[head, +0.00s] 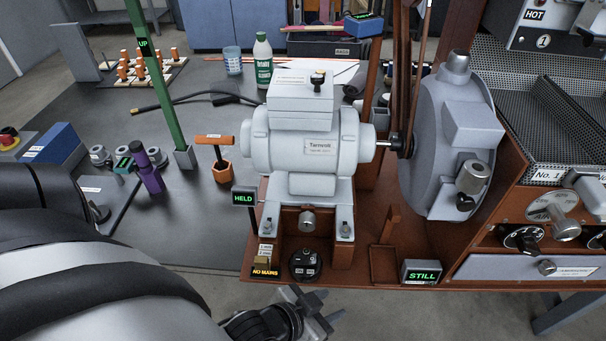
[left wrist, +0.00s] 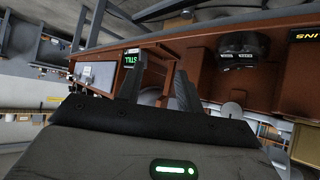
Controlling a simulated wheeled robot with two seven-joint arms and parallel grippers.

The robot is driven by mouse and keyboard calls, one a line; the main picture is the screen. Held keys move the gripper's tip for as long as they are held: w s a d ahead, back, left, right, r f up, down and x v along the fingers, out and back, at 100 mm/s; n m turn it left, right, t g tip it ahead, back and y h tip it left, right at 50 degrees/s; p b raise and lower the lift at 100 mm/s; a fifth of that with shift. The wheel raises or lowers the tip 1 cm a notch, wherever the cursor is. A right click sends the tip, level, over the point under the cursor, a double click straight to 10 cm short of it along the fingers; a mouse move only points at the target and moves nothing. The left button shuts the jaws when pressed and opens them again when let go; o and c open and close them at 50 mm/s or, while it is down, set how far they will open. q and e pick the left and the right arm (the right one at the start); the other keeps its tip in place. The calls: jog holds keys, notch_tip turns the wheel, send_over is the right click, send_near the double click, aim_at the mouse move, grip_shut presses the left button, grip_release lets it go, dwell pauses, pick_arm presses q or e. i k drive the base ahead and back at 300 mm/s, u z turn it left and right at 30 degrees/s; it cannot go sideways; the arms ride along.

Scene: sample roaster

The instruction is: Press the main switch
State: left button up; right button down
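A round black switch unit (head: 305,264) with small white labels sits on the front of the brown wooden base, below the grey motor. It seems to be the main switch. It also shows in the left wrist view (left wrist: 241,48), upper right of centre. Beside it a sign reading NO MAINS (head: 265,272) glows amber. My left gripper (head: 318,309) is just in front of and below the base's front edge, apart from the switch. Its fingers look spread and empty; they also show in the left wrist view (left wrist: 154,88). My right gripper is in neither view.
The grey motor (head: 307,140) stands above the switch, with a HELD sign (head: 244,197) to its left. A STILL sign (head: 421,272) stands at the base's front right. A green post (head: 160,90) rises at left. Open floor lies before the base.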

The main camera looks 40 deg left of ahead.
aim_at(299, 260)
jog(key=k, duration=1)
jog(key=u, duration=1.1)
jog(key=i, duration=0.55)
